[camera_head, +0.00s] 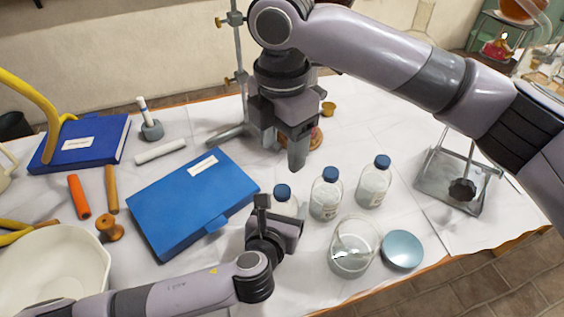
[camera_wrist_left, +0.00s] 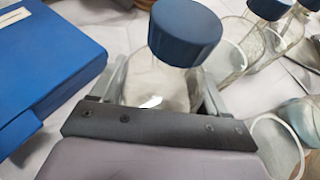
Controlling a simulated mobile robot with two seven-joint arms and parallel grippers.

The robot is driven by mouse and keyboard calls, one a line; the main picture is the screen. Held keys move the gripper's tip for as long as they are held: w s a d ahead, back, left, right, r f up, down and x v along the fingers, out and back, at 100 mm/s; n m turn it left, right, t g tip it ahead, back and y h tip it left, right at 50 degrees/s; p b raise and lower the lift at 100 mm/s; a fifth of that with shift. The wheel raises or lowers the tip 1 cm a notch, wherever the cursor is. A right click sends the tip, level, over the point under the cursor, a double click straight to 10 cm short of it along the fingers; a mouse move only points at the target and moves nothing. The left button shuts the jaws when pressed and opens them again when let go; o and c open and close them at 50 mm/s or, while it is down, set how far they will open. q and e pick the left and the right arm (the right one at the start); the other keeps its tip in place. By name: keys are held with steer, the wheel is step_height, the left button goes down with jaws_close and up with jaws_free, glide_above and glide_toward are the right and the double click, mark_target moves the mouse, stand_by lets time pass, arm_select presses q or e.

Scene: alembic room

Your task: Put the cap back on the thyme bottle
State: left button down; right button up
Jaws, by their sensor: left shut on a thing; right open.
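Three clear glass bottles with blue caps stand on the white-covered table. My left gripper (camera_head: 276,218) is shut on the leftmost bottle (camera_head: 286,206), whose label I cannot read. Its blue cap (camera_wrist_left: 185,31) sits on top of the neck in the left wrist view, with the glass body (camera_wrist_left: 160,84) between the fingers. I cannot tell whether that cap is screwed tight. The middle bottle (camera_head: 325,200) and right bottle (camera_head: 373,186) are also capped; their labels are too small to read. My right gripper (camera_head: 285,150) is open and empty, pointing down behind the bottles.
An open glass jar (camera_head: 353,252) and a round light-blue lid (camera_head: 402,250) lie in front of the bottles. A blue case (camera_head: 190,205) is left of them. A metal stand (camera_head: 238,70) rises behind, beside my right gripper.

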steer(key=shift+r, duration=0.8)
arm_select(q)
jaws_free()
steer(key=shift+p+v, duration=0.35)
steer(key=shift+v, duration=3.25)
arm_select(e)
steer(key=shift+r, duration=0.3)
